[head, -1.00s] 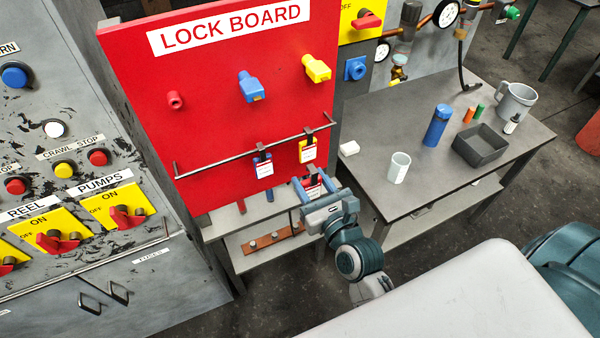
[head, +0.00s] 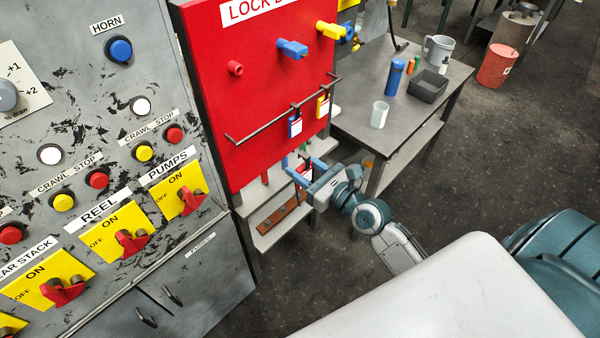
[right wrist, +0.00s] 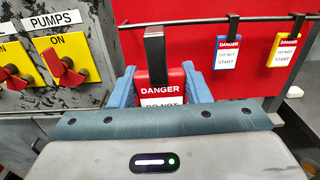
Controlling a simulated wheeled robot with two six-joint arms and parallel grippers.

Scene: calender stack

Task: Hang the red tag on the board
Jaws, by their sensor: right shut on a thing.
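My right gripper (head: 303,170) is shut on the red tag (head: 306,172), in front of the lower part of the red lock board (head: 210,80). In the right wrist view the red tag (right wrist: 161,88) stands upright between the blue fingers, its lower part hidden by the gripper body. Its dark hook (right wrist: 154,55) rises to the height of the rail (right wrist: 195,22) and overlaps it in the picture. I cannot tell whether they touch. A blue tag (right wrist: 227,52) and a yellow tag (right wrist: 284,49) hang on the rail to the right. My left gripper is not in view.
A grey control cabinet (head: 85,120) with switches and buttons stands left of the board. A grey table (head: 350,105) with a cup, bottle, tray and mug stands to the right. Pegs and locks stick out from the board above the rail.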

